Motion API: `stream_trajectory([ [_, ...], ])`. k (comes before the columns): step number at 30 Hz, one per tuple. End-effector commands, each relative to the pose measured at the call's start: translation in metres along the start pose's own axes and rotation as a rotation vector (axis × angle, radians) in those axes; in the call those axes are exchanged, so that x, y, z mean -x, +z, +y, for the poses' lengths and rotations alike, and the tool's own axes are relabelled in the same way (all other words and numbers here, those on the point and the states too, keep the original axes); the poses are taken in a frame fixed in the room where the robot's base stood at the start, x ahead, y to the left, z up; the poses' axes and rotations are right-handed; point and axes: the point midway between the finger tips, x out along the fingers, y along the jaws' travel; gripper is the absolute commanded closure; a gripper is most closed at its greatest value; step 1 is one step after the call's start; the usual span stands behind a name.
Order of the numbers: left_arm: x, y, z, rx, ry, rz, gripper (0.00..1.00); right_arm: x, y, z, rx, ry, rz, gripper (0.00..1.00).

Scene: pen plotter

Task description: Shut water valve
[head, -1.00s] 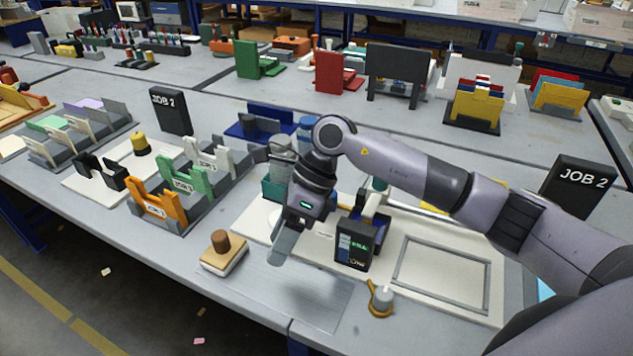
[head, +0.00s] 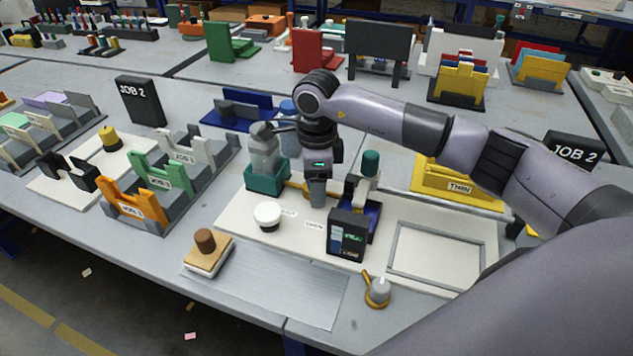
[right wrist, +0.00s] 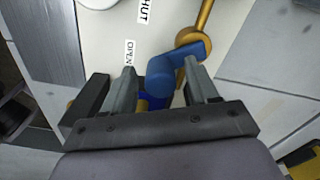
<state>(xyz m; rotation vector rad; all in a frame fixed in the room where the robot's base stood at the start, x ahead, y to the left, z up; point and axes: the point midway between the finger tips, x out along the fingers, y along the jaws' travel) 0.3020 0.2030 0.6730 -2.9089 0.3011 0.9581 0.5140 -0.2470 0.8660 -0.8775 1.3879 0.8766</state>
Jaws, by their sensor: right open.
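The water valve has a blue lever (right wrist: 188,66) on a brass hub (right wrist: 190,38), seen in the right wrist view. Its upright blue end stands between my right gripper's (right wrist: 160,85) spread fingers; contact with either finger cannot be told. The OPEN label (right wrist: 129,52) lies just left of the lever, and the SHUT label (right wrist: 145,10) is farther up. In the head view my right gripper (head: 317,200) points down over the white board beside the brass pipe (head: 296,187), hiding the lever. My left gripper is not in view.
A clear bottle in a teal holder (head: 267,178) stands left of the gripper. A white round-topped part (head: 267,213) is in front. A black display box (head: 348,234) and a green-topped device (head: 370,165) stand close on the right.

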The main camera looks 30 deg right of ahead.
Motion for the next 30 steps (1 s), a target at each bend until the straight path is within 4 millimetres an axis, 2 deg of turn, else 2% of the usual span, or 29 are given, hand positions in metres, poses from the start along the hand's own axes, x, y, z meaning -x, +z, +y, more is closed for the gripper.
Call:
stream_trajectory([
  [7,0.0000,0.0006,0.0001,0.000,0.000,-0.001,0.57,-0.0021,0.0004,0.0002,0.001,0.000,-0.001,0.41],
  [8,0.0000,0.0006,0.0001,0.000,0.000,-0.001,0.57,-0.0020,0.0004,0.0002,0.001,0.000,-0.001,0.44],
  [12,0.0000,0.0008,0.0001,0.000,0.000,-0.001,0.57,-0.0018,0.0005,0.0003,0.001,0.000,-0.001,0.90],
  [13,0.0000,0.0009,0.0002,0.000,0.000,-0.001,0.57,-0.0018,0.0005,0.0003,0.001,0.000,-0.001,0.97],
  [23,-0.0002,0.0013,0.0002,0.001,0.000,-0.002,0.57,-0.0014,0.0023,0.0005,-0.031,0.001,-0.002,0.97],
  [30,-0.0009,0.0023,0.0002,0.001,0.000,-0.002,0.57,-0.0011,0.0084,0.0006,-0.159,-0.001,-0.002,0.97],
])
